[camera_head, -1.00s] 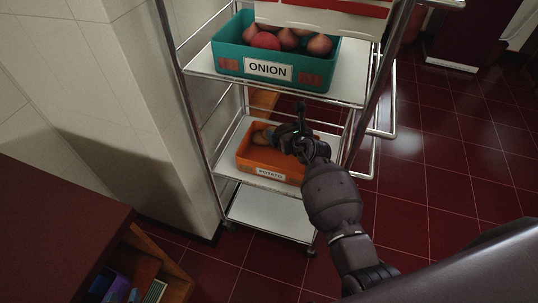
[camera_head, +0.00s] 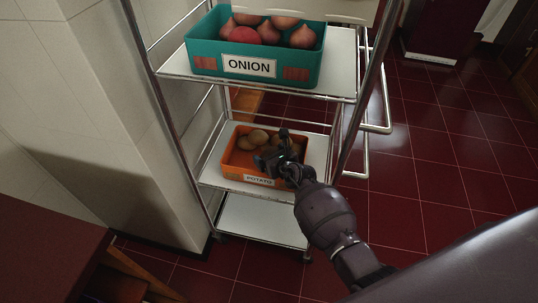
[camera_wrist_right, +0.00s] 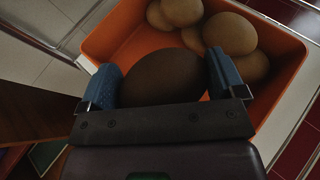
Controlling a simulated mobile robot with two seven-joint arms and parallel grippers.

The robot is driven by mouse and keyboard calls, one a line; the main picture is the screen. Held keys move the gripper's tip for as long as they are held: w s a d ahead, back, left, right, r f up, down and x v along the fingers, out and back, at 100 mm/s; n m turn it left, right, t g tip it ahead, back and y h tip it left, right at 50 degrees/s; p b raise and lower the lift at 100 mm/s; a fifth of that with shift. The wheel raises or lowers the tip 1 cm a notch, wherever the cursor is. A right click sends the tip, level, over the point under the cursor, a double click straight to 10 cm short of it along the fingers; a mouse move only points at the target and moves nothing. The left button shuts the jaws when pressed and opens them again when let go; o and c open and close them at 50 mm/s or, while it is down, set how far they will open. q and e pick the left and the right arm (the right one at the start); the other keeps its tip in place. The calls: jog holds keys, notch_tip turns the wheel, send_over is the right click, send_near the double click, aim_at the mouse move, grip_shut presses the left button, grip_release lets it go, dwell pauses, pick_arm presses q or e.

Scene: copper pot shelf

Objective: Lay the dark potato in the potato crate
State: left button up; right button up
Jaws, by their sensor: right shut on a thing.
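The dark potato (camera_wrist_right: 165,78) is between the two blue-padded fingers of my right gripper (camera_wrist_right: 163,80) in the right wrist view, and the gripper is shut on it. The orange potato crate (camera_wrist_right: 130,37) lies beyond and below it, with several pale potatoes (camera_wrist_right: 232,34) at its far and right side. In the head view my right gripper (camera_head: 272,156) is over the crate (camera_head: 233,171), which stands on the middle shelf. The gripper hides part of the crate there, and I cannot make out the dark potato. Whether the potato touches the crate floor is unclear. My left gripper is not in view.
A teal onion crate (camera_head: 205,72) stands on the shelf above. The metal trolley posts (camera_head: 361,85) stand on both sides of the shelves. The bottom shelf (camera_head: 262,222) is bare. A tiled wall column (camera_head: 165,130) is at the left.

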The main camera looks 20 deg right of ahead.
jog(key=shift+r, duration=0.2)
jog(key=shift+f, duration=0.5)
jog(key=shift+f, duration=0.15)
jog(key=o, duration=0.8)
jog(key=shift+c, duration=0.2)
